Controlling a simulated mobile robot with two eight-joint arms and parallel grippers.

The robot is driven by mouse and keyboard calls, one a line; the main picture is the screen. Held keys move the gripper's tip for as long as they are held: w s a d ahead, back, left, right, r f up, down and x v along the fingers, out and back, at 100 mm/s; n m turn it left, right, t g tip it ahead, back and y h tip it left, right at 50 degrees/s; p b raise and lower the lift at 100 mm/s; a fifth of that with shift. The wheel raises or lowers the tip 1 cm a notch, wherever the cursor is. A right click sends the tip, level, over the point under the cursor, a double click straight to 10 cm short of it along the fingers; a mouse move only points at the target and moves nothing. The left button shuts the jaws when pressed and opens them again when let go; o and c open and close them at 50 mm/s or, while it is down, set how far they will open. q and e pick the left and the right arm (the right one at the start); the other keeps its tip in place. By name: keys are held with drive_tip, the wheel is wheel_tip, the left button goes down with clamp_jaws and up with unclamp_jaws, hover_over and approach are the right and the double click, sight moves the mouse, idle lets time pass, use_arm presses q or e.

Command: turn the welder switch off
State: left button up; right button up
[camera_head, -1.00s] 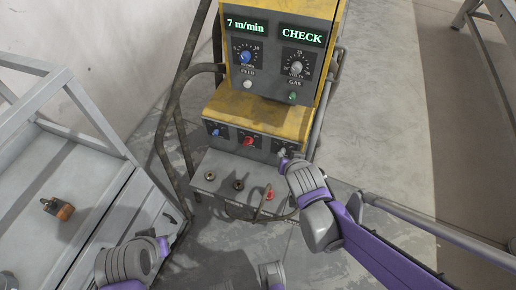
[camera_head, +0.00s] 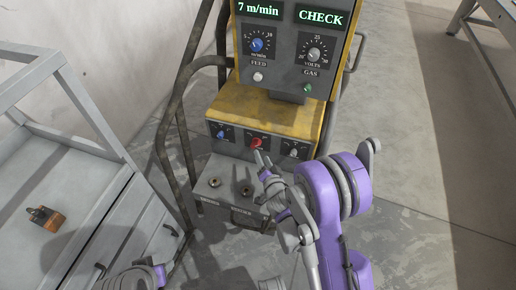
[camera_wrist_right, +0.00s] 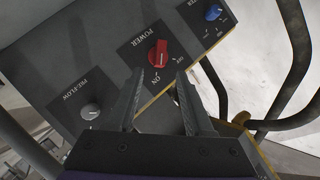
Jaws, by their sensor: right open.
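The welder's red power switch (camera_head: 256,142) is the middle knob on the lower sloped panel of the yellow and grey welder (camera_head: 284,118). In the right wrist view the red knob (camera_wrist_right: 159,53) sits under the word POWER, with an ON label below it. Which label it points to is hard to tell. My right gripper (camera_head: 262,157) is just in front of the switch. In the wrist view its two fingers (camera_wrist_right: 160,85) are apart and empty, with the knob just beyond the gap between the tips. Only part of my left arm shows at the bottom left.
A blue knob (camera_head: 221,134) and a grey pre-flow knob (camera_head: 294,152) flank the switch. Sockets (camera_head: 215,183) lie below. Metal tube rails (camera_head: 183,150) stand at the left of the welder. A grey cart (camera_head: 75,190) is further left. Floor at right is open.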

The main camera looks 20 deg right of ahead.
sight(257, 145)
drive_tip(key=b+x, duration=0.1)
drive_tip(key=x, duration=0.6)
drive_tip(key=shift+w+f, duration=0.1)
drive_tip(key=shift+w, duration=0.15)
clamp_jaws()
